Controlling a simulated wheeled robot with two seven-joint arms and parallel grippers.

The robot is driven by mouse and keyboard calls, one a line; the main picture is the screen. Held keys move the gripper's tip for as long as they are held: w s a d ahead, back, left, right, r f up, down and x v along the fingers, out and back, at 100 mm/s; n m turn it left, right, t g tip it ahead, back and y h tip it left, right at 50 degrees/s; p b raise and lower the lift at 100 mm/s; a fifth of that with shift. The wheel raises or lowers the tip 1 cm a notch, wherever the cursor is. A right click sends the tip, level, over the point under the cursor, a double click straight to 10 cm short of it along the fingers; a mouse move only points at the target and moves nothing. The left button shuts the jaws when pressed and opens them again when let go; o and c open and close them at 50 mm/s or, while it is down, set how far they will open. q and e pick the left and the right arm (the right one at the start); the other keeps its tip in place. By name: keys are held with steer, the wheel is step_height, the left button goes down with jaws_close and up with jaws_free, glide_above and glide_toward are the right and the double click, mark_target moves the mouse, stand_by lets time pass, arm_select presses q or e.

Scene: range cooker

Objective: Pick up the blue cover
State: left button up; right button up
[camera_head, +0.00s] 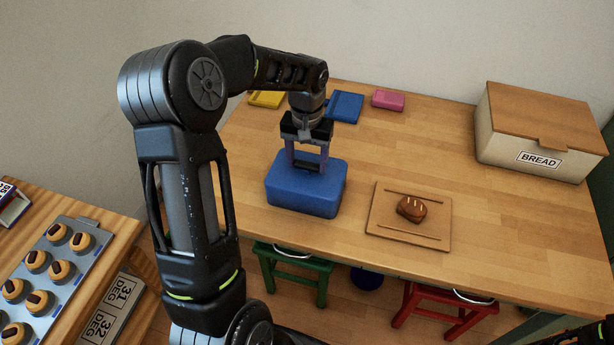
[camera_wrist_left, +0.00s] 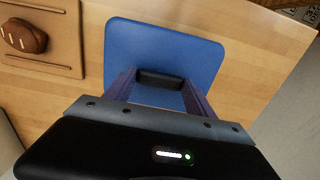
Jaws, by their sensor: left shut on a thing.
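The blue cover (camera_head: 302,195) is a box-like lid with rounded corners and a dark handle on top. It is at the table's front edge, left of the bread board. My left gripper (camera_head: 307,165) comes down from above and is shut on the dark handle. In the left wrist view the blue cover (camera_wrist_left: 165,50) lies below the fingers, and the left gripper (camera_wrist_left: 160,82) has a finger at each end of the handle. I cannot tell whether the cover touches the table. What is under it is hidden. The right gripper is not clearly visible.
A wooden board (camera_head: 385,226) with a small bread loaf (camera_head: 411,208) lies right of the cover. A bread box (camera_head: 537,130) stands at the back right. Yellow (camera_head: 267,99), blue (camera_head: 345,107) and pink (camera_head: 388,99) items lie along the back. Green (camera_head: 290,268) and red (camera_head: 445,305) stools stand below.

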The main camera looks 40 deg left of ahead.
arm_select(q)
jaws_close()
step_height(320, 180, up, 10)
steer(key=shift+b, duration=0.4)
stand_by(0.3)
stand_by(0.5)
